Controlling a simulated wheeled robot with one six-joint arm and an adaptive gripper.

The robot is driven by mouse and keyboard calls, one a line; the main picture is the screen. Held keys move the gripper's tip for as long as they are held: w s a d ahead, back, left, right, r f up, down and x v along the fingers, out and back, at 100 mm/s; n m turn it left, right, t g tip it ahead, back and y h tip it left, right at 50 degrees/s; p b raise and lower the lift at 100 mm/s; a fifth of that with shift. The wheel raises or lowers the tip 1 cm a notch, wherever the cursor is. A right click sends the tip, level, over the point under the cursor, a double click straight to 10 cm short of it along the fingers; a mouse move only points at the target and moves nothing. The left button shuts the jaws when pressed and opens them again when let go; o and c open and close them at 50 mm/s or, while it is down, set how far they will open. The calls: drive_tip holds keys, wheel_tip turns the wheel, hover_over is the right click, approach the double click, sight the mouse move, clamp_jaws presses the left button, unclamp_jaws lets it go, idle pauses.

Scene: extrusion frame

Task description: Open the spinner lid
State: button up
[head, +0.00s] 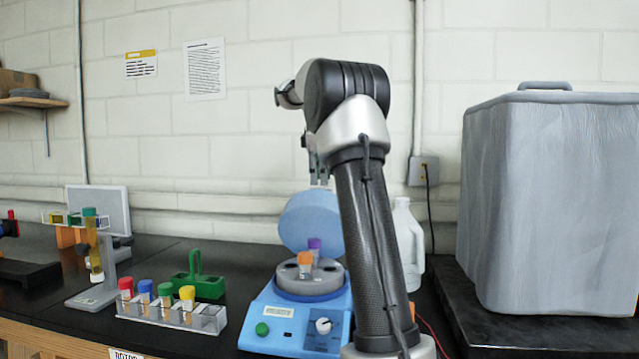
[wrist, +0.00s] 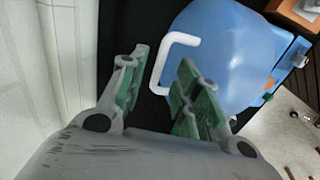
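The spinner (head: 295,325) is a blue bench machine with a round grey rotor (head: 308,284) in its top. Its round light-blue lid (head: 311,220) stands raised, tilted up at the back, and the rotor is uncovered. An orange-capped tube and a purple-capped tube stand in the rotor. My gripper (head: 319,172) is just above the lid's upper edge. In the wrist view my gripper (wrist: 160,75) is open, its green-padded fingers apart. The lid (wrist: 225,50) fills the upper right there, with its white handle (wrist: 165,62) near the fingertips. I cannot tell whether they touch.
A clear rack (head: 172,315) with several coloured-capped tubes stands left of the spinner, with a green carrier (head: 197,284) behind it. A white jug (head: 408,245) stands behind my arm. A large grey covered box (head: 560,200) is at right. The wall is close behind.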

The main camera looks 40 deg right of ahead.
drive_tip(key=shift+x, duration=1.25)
drive_tip(key=shift+c, duration=0.2)
clamp_jaws()
